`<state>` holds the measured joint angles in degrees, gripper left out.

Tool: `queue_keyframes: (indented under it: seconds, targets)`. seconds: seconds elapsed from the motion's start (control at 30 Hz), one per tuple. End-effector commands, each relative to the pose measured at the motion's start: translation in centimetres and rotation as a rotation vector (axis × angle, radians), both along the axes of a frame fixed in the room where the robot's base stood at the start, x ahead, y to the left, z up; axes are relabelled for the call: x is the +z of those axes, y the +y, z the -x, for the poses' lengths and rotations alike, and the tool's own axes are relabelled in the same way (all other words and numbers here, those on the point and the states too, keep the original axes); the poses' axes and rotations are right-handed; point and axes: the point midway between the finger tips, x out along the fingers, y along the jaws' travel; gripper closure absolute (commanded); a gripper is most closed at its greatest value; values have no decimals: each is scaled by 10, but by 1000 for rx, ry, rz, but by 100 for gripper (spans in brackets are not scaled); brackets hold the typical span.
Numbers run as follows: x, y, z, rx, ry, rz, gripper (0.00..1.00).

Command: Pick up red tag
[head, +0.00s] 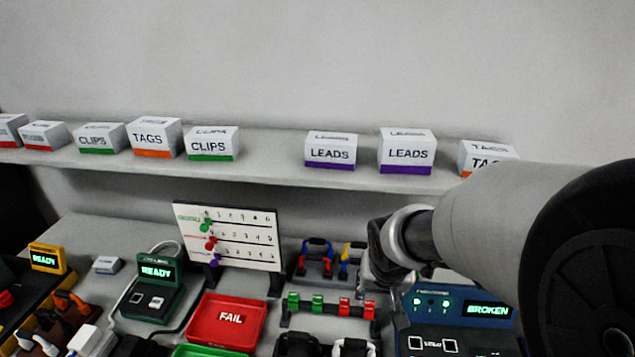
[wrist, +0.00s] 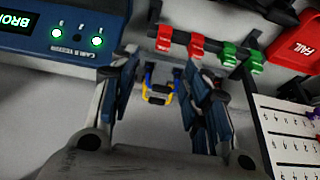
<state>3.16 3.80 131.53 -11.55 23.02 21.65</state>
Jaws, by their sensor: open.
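Two red tags hang side by side on a dark rail (head: 330,307). One red tag (head: 344,307) is nearer the green tags, and the other red tag (head: 369,309) is at the rail's right end. In the wrist view the end red tag (wrist: 163,38) and the inner red tag (wrist: 196,46) lie beyond my fingertips. My gripper (wrist: 160,70) is open, with nothing visibly held between its fingers. In the head view my arm partly hides my gripper (head: 376,272), above and behind the rail's right end.
Two green tags (head: 306,303) share the rail. A blue tester reading BROKEN (head: 460,310) stands close right. Blue and yellow cable pieces (head: 352,254) stand behind the rail. A red FAIL tray (head: 228,320) and a white board (head: 230,235) are left. A shelf (head: 270,172) with boxes is above.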

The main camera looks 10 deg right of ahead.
Motion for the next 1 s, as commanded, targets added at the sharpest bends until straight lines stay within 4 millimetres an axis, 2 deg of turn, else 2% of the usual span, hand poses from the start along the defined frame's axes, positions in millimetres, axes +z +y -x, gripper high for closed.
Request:
queue_keyframes:
  seconds: [0.03, 0.2, 0.53, 0.8, 1.0]
  targets:
    - [-16, -1, -4, -1, 4, -1, 57]
    - [-42, -4, -15, 1, 2, 1, 57]
    - [-60, -5, -24, 1, 0, 0, 57]
    - [-97, -6, -40, 0, 2, 0, 57]
    - [-98, -6, -42, 1, 0, 0, 57]
